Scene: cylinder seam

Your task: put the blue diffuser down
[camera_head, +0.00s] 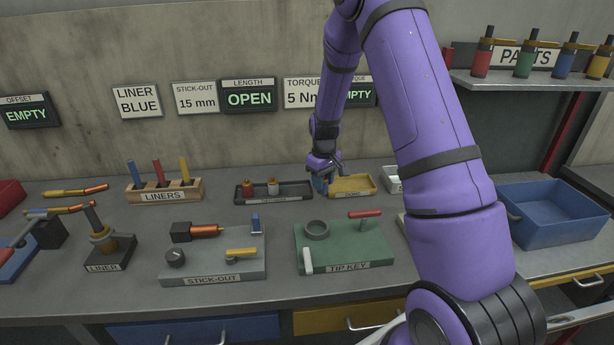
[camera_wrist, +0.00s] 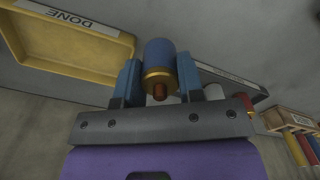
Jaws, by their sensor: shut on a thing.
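The blue diffuser (camera_wrist: 160,58) is a blue cylinder with a brass-coloured collar and a copper tip at its lower end in the wrist view. My gripper (camera_wrist: 158,80) is shut on it, one blue finger on each side. In the head view my gripper (camera_head: 323,176) is at the back of the bench, between a dark tray (camera_head: 243,194) and a yellow tray (camera_head: 366,187). The diffuser is mostly hidden there by the gripper. In the wrist view the yellow tray (camera_wrist: 122,45), labelled DONE, lies to the left of the diffuser and looks empty.
The dark tray holds a red and a white diffuser. A LINERS rack (camera_head: 190,190) stands to its left. A green TIP KEY board (camera_head: 343,247) and a grey STICK-OUT board (camera_head: 213,262) lie in front. A blue bin (camera_head: 553,231) is at right.

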